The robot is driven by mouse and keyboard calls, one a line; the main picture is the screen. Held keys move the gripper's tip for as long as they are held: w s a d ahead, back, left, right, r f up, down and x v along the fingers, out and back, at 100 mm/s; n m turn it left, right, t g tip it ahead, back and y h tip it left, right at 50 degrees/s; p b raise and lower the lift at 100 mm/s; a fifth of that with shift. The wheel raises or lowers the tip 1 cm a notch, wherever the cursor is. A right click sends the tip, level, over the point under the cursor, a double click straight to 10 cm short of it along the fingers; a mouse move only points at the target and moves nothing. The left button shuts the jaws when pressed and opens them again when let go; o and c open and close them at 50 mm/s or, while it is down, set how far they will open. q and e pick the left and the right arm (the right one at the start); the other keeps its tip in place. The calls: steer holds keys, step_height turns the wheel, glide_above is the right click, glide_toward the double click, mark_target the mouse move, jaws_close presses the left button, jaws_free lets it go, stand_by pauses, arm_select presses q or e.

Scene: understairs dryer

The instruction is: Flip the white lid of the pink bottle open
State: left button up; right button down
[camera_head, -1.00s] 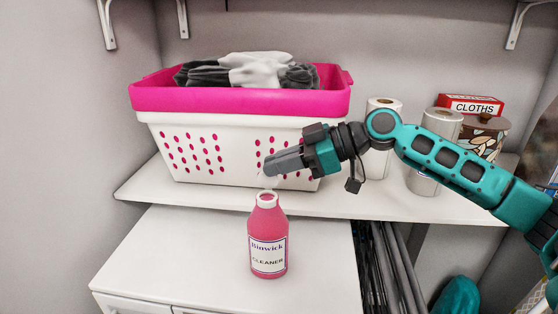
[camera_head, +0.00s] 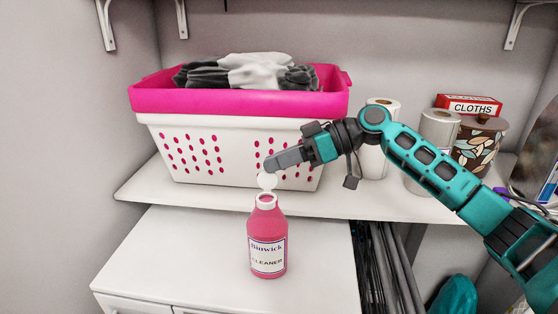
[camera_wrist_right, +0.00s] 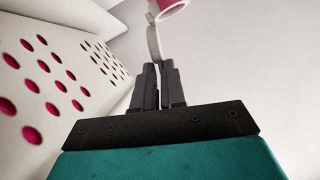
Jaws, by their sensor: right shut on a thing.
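The pink bottle (camera_head: 267,243) of cleaner stands upright on the lower white top in the head view. Its white lid (camera_head: 267,181) is swung up off the mouth and stands raised at the neck. My right gripper (camera_head: 268,165) is just above the bottle, reaching in from the right, with its fingertips at the lid's upper edge. In the right wrist view, the closed fingers (camera_wrist_right: 159,70) pinch the edge of the white lid (camera_wrist_right: 155,44), and the bottle's pink and white top (camera_wrist_right: 172,9) shows beyond. My left gripper is not in view.
A white and pink laundry basket (camera_head: 220,150) with dark and white cloths stands on the shelf right behind the gripper. Paper rolls (camera_head: 438,145), a cloths box (camera_head: 468,104) and a patterned jar (camera_head: 480,143) are at right. The lower top (camera_head: 180,255) is clear around the bottle.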

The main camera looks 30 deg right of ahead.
steer(key=c, duration=1.3)
jaws_free()
steer(key=b+v, duration=0.2)
steer(key=v, duration=1.1)
steer(key=shift+f, duration=0.1)
